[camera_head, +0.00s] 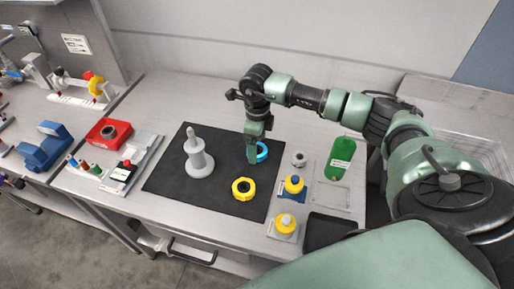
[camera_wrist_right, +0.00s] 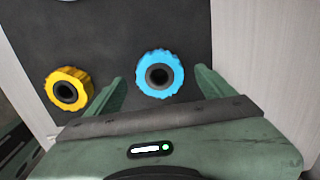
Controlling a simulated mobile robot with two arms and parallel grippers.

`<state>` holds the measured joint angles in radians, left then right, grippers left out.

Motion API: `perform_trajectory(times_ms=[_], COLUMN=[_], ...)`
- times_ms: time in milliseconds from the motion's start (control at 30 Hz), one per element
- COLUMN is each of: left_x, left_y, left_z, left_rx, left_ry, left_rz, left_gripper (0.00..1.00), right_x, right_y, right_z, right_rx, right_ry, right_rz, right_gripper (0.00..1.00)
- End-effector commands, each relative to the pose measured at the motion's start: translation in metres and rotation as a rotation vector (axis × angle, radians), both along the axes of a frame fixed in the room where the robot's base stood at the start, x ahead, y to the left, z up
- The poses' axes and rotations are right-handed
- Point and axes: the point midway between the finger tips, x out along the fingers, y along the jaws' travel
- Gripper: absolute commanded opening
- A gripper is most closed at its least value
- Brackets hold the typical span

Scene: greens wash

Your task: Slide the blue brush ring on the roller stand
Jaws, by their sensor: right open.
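The blue brush ring (camera_head: 262,152) lies on the black mat (camera_head: 163,182), partly hidden behind my right gripper (camera_head: 254,157) in the head view. In the right wrist view the blue ring (camera_wrist_right: 160,74) sits flat with its dark hole facing up, between the two spread green fingers of my right gripper (camera_wrist_right: 160,88). The gripper is open and empty. The grey roller stand (camera_head: 199,163), a round base with an upright post, stands on the mat left of the ring, with no ring on it. My left gripper is not in view.
A yellow ring (camera_head: 243,189) lies on the mat in front of the blue ring; it also shows in the wrist view (camera_wrist_right: 69,89). Right of the mat are yellow-topped pieces (camera_head: 294,185), a green holder (camera_head: 341,152) and a dark tray (camera_head: 328,232). A red block (camera_head: 108,132) stands left.

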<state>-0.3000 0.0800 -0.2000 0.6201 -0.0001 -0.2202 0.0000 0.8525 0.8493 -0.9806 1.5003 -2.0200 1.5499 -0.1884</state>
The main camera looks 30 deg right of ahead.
Motion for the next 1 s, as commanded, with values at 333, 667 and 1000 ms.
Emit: perform_trajectory(times_ms=[333, 667, 1000], left_x=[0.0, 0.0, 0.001], left_y=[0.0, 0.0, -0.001], left_z=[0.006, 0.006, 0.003], left_rx=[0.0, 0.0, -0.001], left_ry=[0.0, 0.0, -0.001], left_rz=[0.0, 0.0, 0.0], left_gripper=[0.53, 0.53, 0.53], right_x=[0.001, 0.001, 0.002], right_y=[0.001, 0.001, 0.001], right_z=[-0.018, -0.017, -0.011], right_rx=[0.002, 0.002, 0.002], right_ry=[-0.004, -0.004, -0.004], right_rz=[0.001, 0.001, 0.0], right_gripper=[0.84, 0.18, 0.18])
